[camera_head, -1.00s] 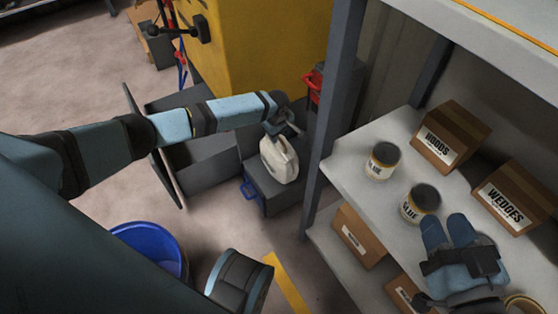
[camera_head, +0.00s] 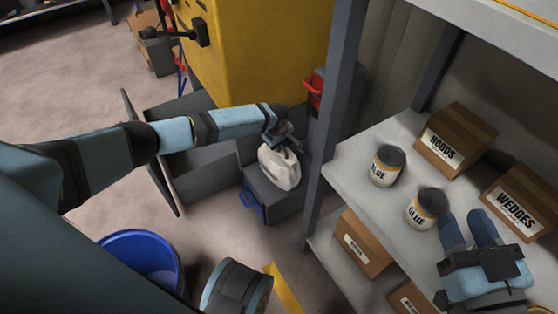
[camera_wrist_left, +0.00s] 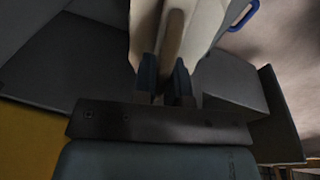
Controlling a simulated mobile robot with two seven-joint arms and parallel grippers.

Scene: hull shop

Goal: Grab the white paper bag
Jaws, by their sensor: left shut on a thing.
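A grey shelf (camera_head: 365,190) at the right holds two glue cans (camera_head: 386,166) and cardboard boxes marked hoods (camera_head: 455,140) and wedges (camera_head: 520,200). Its upright post (camera_head: 335,110) stands close to my left gripper. A blue bucket (camera_head: 140,240) is on the floor at lower left.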

